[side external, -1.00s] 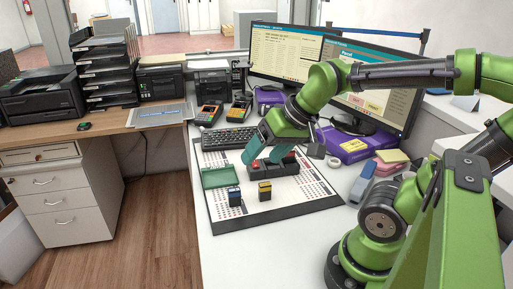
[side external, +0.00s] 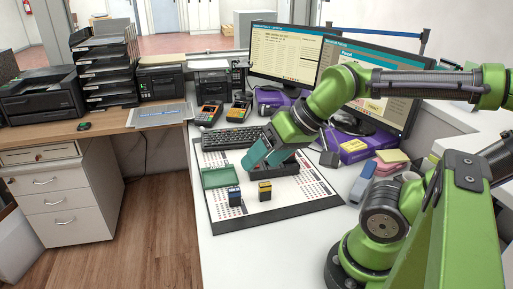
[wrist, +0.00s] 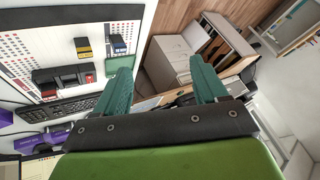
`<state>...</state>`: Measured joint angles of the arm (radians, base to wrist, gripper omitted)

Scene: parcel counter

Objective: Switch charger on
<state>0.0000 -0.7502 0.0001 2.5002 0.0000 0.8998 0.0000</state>
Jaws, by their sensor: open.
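The charger, a dark box (side external: 287,169), sits on the white board behind the small blocks, partly hidden by my gripper in the side view. In the wrist view the charger (wrist: 48,76) is at the left, with red pieces on it; its switch position cannot be made out. My gripper (side external: 263,158) has teal fingers, points down and left in the side view, and overlaps the charger there. In the wrist view my gripper (wrist: 158,62) is open with nothing between its fingers, and the charger lies left of the fingers, apart from them.
A green tray (side external: 215,178), a blue block (side external: 234,197) and a yellow block (side external: 265,190) are on the white board (side external: 290,207). A keyboard (side external: 232,137), card terminals and monitors stand behind. A purple box (side external: 352,150) and several small items are at the right.

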